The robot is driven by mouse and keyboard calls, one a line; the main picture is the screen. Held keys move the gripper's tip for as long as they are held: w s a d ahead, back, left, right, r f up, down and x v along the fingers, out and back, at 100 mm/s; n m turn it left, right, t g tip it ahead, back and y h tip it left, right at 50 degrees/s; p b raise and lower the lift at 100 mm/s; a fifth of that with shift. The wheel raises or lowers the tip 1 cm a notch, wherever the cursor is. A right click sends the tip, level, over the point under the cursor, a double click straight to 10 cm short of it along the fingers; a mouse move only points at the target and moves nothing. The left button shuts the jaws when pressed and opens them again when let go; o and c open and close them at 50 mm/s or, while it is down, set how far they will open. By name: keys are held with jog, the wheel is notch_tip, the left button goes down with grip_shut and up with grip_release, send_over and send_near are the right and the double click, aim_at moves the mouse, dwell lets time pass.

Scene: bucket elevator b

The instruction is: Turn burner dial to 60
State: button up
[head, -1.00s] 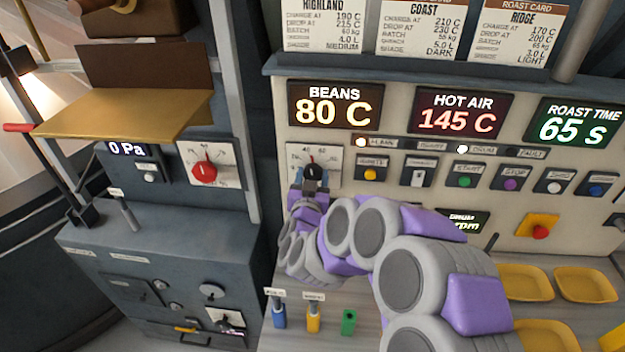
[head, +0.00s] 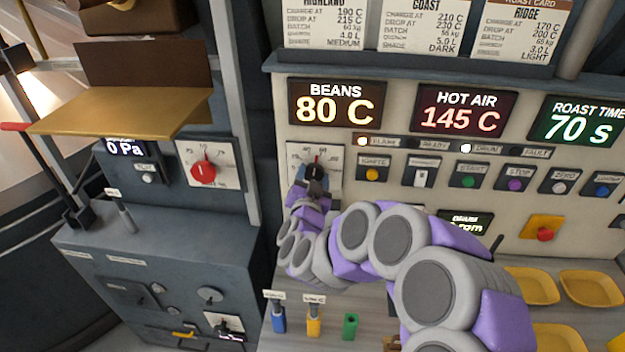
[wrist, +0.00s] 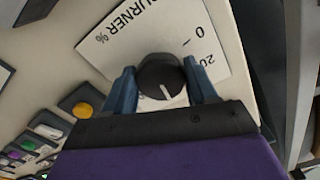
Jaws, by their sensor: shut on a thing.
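The burner dial (wrist: 160,77) is a round black knob with a white pointer line, on a white scale plate (wrist: 118,32) marked "BURNER %". In the wrist view the plate appears turned round, with 0 and part of 20 showing. My gripper (wrist: 161,86) has its two blue fingers on either side of the knob, shut on it. In the head view the gripper (head: 314,178) covers the lower part of the dial plate (head: 333,155). A red mark shows at the plate's top there. The pointer's exact reading cannot be told.
To the right are the ignite button (head: 372,174) and a row of other buttons and a switch. Above, displays read beans 80 C (head: 335,104), hot air 145 C (head: 462,111) and roast time 70 s. A red dial (head: 203,170) is on the left cabinet. Yellow trays lie lower right.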

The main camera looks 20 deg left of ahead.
jog(key=shift+f+m+b, duration=0.1)
jog(key=shift+m+b, duration=0.25)
jog(key=shift+m, duration=0.25)
dwell(0.8)
jog(key=o, duration=1)
jog(key=shift+w+a, duration=0.1)
jog(key=shift+a, duration=0.05)
